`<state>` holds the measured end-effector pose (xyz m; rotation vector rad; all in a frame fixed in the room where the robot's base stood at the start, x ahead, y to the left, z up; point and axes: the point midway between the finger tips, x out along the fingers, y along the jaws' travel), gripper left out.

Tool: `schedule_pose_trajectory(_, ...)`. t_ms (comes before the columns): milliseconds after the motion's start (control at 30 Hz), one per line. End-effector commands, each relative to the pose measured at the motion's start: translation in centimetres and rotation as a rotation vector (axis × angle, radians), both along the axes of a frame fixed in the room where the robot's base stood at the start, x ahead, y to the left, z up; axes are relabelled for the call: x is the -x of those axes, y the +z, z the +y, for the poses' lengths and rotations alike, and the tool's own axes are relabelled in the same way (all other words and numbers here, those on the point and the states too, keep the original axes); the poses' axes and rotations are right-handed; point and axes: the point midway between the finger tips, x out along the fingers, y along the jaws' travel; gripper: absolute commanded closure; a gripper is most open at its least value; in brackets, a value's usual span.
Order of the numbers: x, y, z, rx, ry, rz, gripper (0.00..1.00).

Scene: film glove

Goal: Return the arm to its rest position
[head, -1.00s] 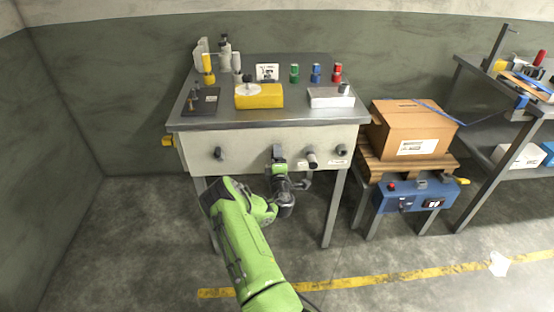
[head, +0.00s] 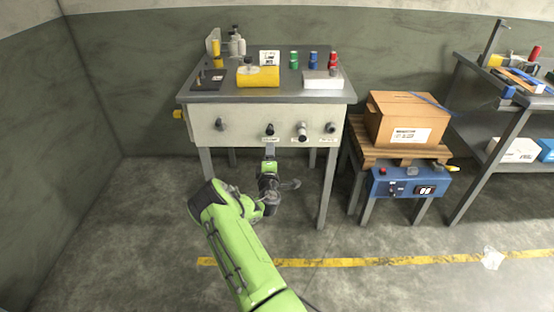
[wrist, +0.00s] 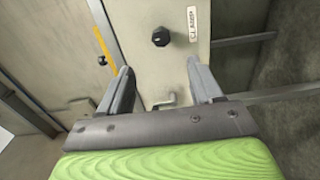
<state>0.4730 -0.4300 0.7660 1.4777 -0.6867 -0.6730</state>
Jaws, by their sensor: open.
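My green arm reaches up from the bottom of the head view, and my gripper (head: 270,150) is in front of the workbench's front panel, just below a dark knob (head: 269,130). In the wrist view my gripper (wrist: 160,85) shows two grey fingers spread apart with nothing between them. The dark knob (wrist: 161,37) lies beyond the fingertips on the pale panel (wrist: 150,60), apart from the fingers. A label sits beside it.
The metal workbench (head: 300,97) carries a yellow block (head: 258,77), a white box (head: 322,81) and several coloured cylinders. To its right a cardboard box (head: 405,118) rests on a pallet above a blue control box (head: 413,183). A yellow line (head: 370,262) crosses the open floor.

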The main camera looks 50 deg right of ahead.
Motion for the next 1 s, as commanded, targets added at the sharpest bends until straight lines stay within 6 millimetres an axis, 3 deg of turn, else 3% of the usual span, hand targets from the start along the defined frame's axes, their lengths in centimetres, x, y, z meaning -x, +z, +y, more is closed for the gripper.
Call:
schedule_pose_trajectory(633, -0.1, 0.4, 0.0, -0.006, -0.01, -0.009, 0.35)
schedule_pose_trajectory(767, 0.5, 4.1, 0.0, -0.111, -0.111, -0.112, 0.35)
schedule_pose_trajectory(867, 1.6, 7.8, 1.1, -0.289, -0.229, -0.234, 0.35)
schedule_pose_trajectory(1000, 3.2, 11.4, 5.2, -0.59, -0.346, -0.36, 0.35)
